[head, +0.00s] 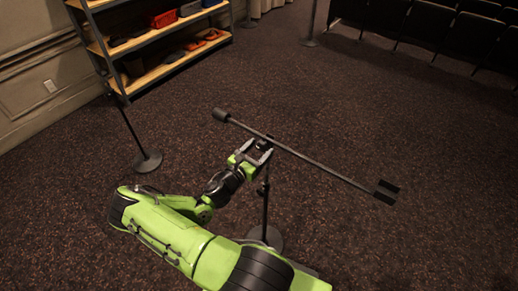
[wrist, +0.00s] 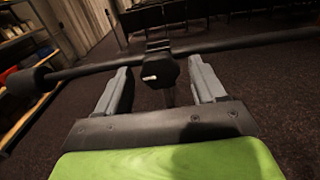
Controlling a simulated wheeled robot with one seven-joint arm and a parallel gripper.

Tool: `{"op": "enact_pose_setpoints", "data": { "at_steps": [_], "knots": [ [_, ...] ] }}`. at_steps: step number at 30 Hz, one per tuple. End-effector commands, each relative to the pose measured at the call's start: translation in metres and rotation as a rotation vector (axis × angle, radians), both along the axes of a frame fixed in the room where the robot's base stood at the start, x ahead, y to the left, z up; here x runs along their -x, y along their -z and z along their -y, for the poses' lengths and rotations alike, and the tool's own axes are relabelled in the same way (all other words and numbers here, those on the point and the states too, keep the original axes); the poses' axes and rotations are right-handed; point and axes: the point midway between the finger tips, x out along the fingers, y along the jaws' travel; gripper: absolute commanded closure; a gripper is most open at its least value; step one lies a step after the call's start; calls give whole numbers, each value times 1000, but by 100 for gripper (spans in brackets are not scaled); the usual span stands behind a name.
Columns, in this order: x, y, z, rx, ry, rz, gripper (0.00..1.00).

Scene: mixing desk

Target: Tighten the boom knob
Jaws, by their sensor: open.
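A black microphone boom (head: 320,167) lies across the top of a thin upright stand (head: 265,205), with a thick dark cylinder (head: 221,115) at its left end and a forked dark piece (head: 386,191) at its right end. In the wrist view, the boom knob (wrist: 160,73) is a dark, roughly round knob with a small pale pin, just below the boom clamp. My gripper (head: 255,149) is open at the clamp. In the wrist view, its two grey fingers (wrist: 160,66) are on either side of the knob, with gaps visible on both sides. In the head view I cannot make out the knob.
A shelf unit (head: 167,58) with boxes and other items stands at the upper left by the wall. A thin post on a round base (head: 148,161) stands before it. Rows of dark seats (head: 445,30) fill the upper right. The carpet (head: 420,120) between is clear.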

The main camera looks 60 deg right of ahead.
Motion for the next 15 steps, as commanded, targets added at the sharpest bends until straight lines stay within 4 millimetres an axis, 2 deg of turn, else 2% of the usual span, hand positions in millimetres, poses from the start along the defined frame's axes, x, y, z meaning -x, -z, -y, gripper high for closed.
{"op": "enact_pose_setpoints", "data": {
  "at_steps": [8,15],
  "knots": [
    [0,0,3,0,-1,0,31],
    [0,0,3,-1,0,0,68]
  ]
}}
